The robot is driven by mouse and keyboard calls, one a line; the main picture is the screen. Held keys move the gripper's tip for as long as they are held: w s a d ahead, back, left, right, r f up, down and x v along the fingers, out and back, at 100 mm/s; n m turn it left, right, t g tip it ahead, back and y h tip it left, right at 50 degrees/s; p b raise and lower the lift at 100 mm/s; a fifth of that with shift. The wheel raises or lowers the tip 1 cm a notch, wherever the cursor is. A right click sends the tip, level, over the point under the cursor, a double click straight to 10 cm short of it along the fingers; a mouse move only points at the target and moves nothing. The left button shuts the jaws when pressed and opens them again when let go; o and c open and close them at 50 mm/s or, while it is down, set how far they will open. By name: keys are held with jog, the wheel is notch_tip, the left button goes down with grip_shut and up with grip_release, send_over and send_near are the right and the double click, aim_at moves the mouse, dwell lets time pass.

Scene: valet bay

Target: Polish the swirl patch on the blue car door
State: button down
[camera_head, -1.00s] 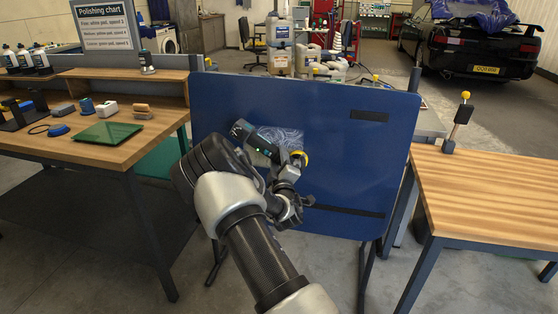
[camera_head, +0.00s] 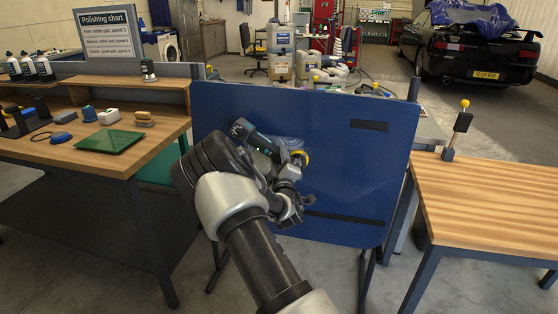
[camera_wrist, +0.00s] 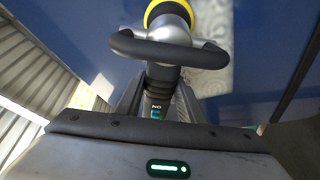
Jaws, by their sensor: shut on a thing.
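The blue car door (camera_head: 345,165) stands upright on a stand in front of me. My gripper (camera_wrist: 157,100) is shut on a polisher (camera_head: 256,138) with a dark body, a silver head and a curved black handle. The polisher's yellow pad (camera_head: 304,157) faces the door. In the wrist view the pad (camera_wrist: 168,10) is at the top; I cannot tell if it touches the door. The pale swirl patch (camera_wrist: 217,76) shows right of and below the polisher head in the wrist view. In the head view only a small strip of the patch (camera_head: 292,142) shows; my arm and the polisher hide part.
A wooden bench (camera_head: 160,120) at the left holds a green plate (camera_head: 110,141), bottles and small pads. A polishing chart (camera_head: 105,33) stands behind it. Jugs and a dark car (camera_head: 470,50) are behind the door.

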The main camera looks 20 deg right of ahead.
aim_at(272, 147)
jog(key=shift+d+r, duration=0.1)
jog(key=shift+r, duration=0.55)
jog(key=shift+w+r, duration=0.1)
jog(key=shift+r, duration=0.05)
jog(key=shift+w+r+p, duration=0.15)
jog(key=shift+r+p, duration=0.4)
jog(key=shift+r, duration=0.35)
jog(key=shift+w+a+r, duration=0.15)
jog(key=shift+w+a, duration=0.05)
jog(key=shift+a, duration=0.1)
jog(key=shift+w+a+b, duration=0.4)
jog(key=shift+a, duration=0.35)
jog(key=shift+w+a, duration=0.1)
